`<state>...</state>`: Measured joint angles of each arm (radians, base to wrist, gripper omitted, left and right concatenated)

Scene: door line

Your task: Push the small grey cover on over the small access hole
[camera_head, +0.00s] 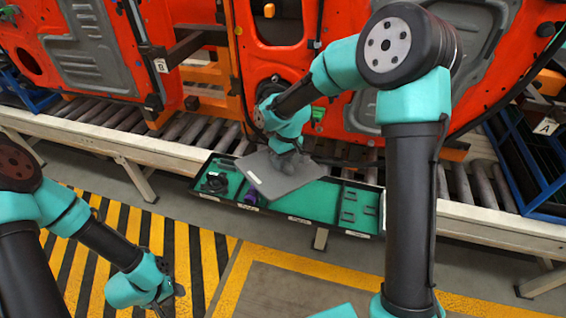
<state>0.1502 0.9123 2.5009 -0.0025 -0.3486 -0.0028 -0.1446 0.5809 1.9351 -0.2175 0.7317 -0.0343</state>
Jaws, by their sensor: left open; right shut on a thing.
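My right gripper (288,153) is shut on a flat grey plate, which looks like the grey cover (283,180). It holds the plate tilted above the green parts tray (322,196), apart from the doors. Whether this is the small cover I cannot tell for sure. My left gripper (168,300) is open and empty, low at the left above the striped floor. The orange-red middle door (347,15) stands behind the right arm, which hides much of it. I cannot make out the small access hole for certain.
The tray holds a dark round part (215,182) and a purple part (251,195). A roller conveyor (110,117) runs behind it. Another red door (95,50) stands at the left. A blue rack (530,165) is at the right. The floor in front is clear.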

